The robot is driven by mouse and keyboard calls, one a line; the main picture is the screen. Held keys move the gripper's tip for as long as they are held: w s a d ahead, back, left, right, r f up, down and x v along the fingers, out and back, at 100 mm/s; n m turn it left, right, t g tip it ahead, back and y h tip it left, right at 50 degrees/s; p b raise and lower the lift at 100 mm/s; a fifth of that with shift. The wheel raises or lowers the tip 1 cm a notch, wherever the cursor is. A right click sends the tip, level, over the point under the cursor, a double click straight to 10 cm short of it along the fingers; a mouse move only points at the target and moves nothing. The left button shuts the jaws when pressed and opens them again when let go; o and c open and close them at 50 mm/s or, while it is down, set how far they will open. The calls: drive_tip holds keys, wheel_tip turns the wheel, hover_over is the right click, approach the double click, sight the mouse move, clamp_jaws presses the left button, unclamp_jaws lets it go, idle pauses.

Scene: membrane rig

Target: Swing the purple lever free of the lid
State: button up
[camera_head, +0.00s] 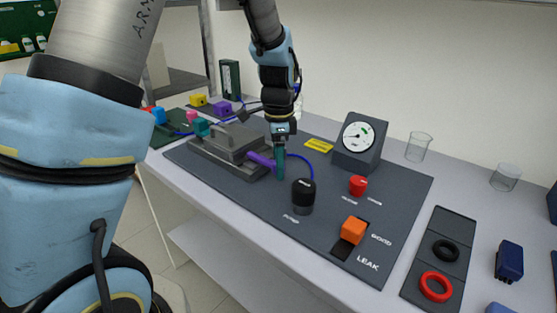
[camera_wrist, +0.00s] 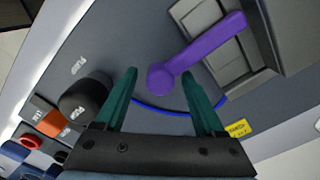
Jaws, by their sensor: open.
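The purple lever (camera_wrist: 200,55) shows in the wrist view as a bar with a round knob at its near end. Its far end lies over the grey stepped lid (camera_wrist: 250,40), and its knob end sticks out past the lid's edge. The lever also shows in the head view (camera_head: 261,160) at the right side of the lid (camera_head: 232,139). My gripper (camera_wrist: 160,85) is open, with its teal fingers pointing down. The knob appears between and just beyond the fingertips. In the head view my gripper (camera_head: 280,165) is right beside the lever's knob end; contact cannot be told.
A black pump knob (camera_head: 303,193) stands close to my gripper. A blue tube (camera_head: 308,165) curves behind it. A gauge (camera_head: 359,140), a red knob (camera_head: 357,186) and an orange switch (camera_head: 353,230) sit further right on the dark panel. O-rings (camera_head: 437,285) lie on a tray at right.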

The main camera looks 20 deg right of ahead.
drive_tip(key=shift+c, duration=0.3)
clamp_jaws()
idle(0.3)
drive_tip(key=shift+a, duration=0.1)
idle(0.7)
